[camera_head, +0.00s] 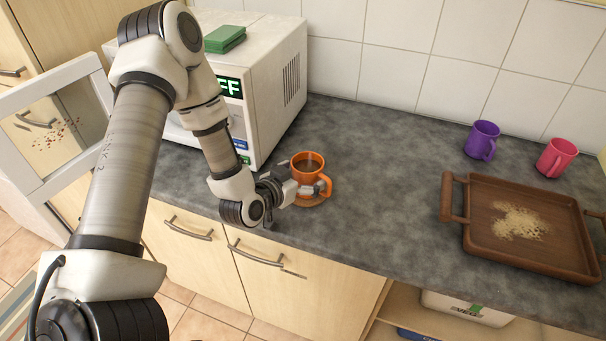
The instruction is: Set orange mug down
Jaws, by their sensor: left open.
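The orange mug (309,173) stands upright at the counter's front, right of the microwave, with dark brown liquid inside. I cannot tell whether a finger touches the mug. My right gripper is not in view.
The white microwave (272,85) has its door (52,125) swung open at left and a green sponge (224,39) on top. A wooden tray (455,217) with pale crumbs sits at right. Purple (481,140) and pink (556,157) mugs stand behind it. The grey counter's middle (390,170) is clear.

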